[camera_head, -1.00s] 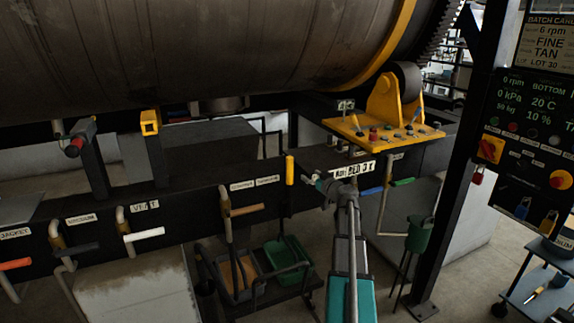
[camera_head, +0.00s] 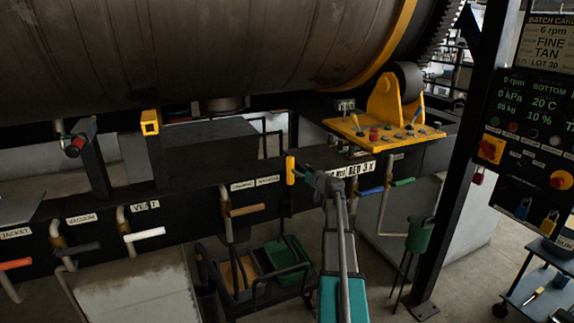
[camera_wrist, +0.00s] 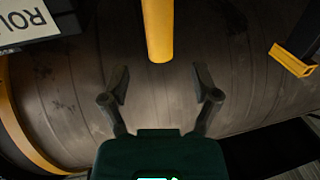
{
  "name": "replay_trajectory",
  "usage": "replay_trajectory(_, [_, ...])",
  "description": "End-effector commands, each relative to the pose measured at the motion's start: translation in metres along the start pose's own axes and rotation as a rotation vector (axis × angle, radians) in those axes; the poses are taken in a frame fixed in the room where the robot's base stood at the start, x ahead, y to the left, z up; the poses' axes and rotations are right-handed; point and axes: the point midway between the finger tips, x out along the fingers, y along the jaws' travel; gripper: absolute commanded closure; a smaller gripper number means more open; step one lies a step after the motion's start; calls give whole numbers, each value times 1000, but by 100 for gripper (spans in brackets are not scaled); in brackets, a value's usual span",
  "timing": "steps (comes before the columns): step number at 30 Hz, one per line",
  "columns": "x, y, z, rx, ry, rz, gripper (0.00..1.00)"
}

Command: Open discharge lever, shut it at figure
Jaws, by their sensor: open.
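A yellow upright lever handle (camera_head: 290,170) stands at the front rail below the drum; no discharge label on it can be read. My gripper (camera_head: 306,175) is just right of it, open and empty. In the wrist view the yellow handle (camera_wrist: 158,28) comes down from the top edge, centred between my open fingers (camera_wrist: 160,88) and beyond their tips, apparently not touched.
Other levers line the rail: white (camera_head: 145,235), brown (camera_head: 247,210), blue (camera_head: 371,191) and green (camera_head: 403,182). The drum (camera_head: 200,55) hangs above. A dark post (camera_head: 462,160) stands further right.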

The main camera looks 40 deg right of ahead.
Motion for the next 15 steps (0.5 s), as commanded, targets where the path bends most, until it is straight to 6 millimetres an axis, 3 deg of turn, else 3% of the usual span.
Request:
replay_trajectory(6, [37,2,0,0,0,-1,21])
replay_trajectory(15, [68,1,0,0,0,1,21])
